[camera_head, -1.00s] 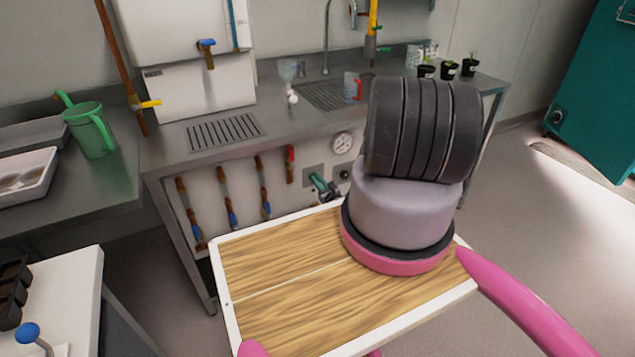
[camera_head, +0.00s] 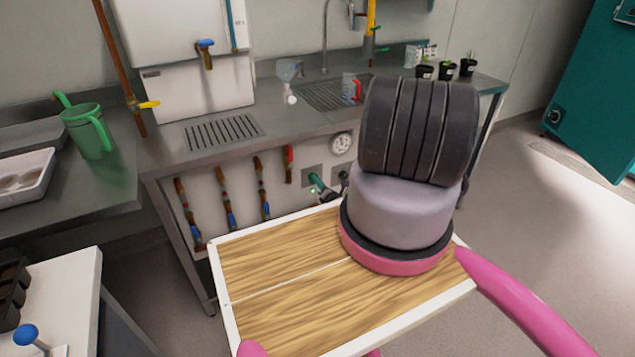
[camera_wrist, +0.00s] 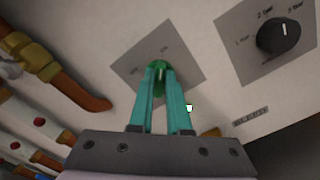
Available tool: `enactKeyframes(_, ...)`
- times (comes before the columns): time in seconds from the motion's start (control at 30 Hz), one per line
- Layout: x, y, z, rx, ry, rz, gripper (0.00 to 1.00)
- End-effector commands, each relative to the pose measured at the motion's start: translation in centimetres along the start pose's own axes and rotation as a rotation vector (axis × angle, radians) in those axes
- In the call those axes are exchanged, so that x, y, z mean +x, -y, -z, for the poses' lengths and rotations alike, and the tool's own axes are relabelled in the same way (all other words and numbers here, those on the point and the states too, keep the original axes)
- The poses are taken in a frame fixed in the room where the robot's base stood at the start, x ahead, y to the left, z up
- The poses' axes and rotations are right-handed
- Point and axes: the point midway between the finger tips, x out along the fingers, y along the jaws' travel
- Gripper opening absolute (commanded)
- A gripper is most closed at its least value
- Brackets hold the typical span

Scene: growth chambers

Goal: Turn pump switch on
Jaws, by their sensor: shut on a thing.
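The pump switch is a small green knob (camera_wrist: 158,66) on a grey square plate (camera_wrist: 187,47) in the wrist view. The plate has small lettering near its upper edge, too blurred to read surely. My gripper (camera_wrist: 160,78) has two teal fingers, close together and shut on the green knob.
A black dial (camera_wrist: 279,36) with bar markings sits right of the switch. Pipes with red and blue valve handles (camera_head: 228,197) line the panel to the left. A round gauge (camera_head: 342,144) is above right. The counter (camera_head: 270,125) overhangs the panel.

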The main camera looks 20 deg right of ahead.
Motion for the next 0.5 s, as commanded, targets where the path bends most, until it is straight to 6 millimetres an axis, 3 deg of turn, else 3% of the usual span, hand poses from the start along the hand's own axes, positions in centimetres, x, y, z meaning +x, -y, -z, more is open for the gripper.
enactKeyframes(0.5,-0.10,0.12,0.10,0.076,-0.001,0.002,0.00)
